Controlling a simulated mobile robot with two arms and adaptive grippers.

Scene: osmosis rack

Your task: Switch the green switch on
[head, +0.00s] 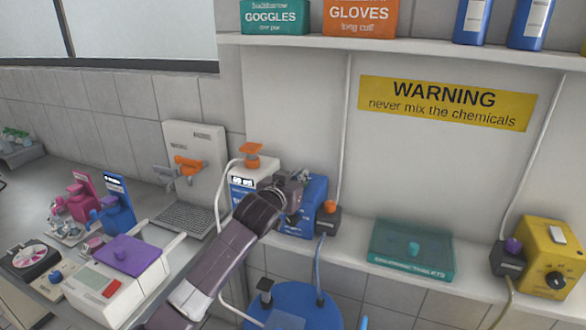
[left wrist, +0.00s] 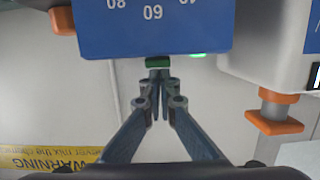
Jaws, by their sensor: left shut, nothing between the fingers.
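The green switch (left wrist: 157,62) shows in the left wrist view as a small green piece at the edge of the blue box (left wrist: 150,28) with printed numbers. A bright green glow (left wrist: 197,55) shows on the same edge, to the right of the switch. My left gripper (left wrist: 158,72) is shut and empty, its fingertips right at the switch; contact cannot be told for certain. In the head view my left arm reaches across to the blue box (head: 314,195), with the gripper in front of it. The switch is hidden there. My right gripper is not in view.
A white unit with an orange knob (head: 251,150) stands close left of the blue box. A dark block with an orange button (head: 330,206) is at its right. A teal box (head: 412,250) and yellow device (head: 548,258) stand farther right on the ledge.

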